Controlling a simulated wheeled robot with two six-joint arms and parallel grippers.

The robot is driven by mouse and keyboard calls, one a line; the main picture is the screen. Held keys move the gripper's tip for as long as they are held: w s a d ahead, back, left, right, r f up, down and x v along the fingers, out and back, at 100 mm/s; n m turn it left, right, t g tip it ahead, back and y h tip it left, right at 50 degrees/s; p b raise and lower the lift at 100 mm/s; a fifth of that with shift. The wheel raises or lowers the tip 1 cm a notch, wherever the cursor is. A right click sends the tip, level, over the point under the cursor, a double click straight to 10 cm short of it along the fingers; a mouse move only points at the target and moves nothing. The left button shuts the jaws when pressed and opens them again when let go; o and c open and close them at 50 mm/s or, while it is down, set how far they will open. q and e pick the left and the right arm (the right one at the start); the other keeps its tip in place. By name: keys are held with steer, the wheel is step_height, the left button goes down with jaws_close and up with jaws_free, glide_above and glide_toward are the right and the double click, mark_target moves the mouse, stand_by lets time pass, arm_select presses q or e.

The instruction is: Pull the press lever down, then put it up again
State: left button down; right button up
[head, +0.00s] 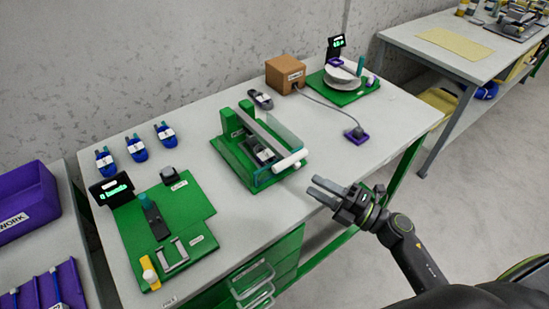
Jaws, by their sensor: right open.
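The green press (230,158) stands in the middle of the white table. Its lever is a clear frame with a white cylindrical handle (291,161) at the front right end. The handle sits low, close to the front edge of the press base. My right gripper (321,190) is open and empty. It is to the right of and nearer than the handle, near the table's front edge, with its fingers pointing left. It is apart from the handle. My left gripper is not in view.
A green station (190,207) with a small screen lies left on the table (330,145). Purple bins are at far left.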

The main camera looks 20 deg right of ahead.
steer(key=p+x, duration=0.2)
steer(key=x, duration=1.1)
steer(key=shift+p, duration=0.35)
steer(key=shift+w, duration=0.15)
jaws_close()
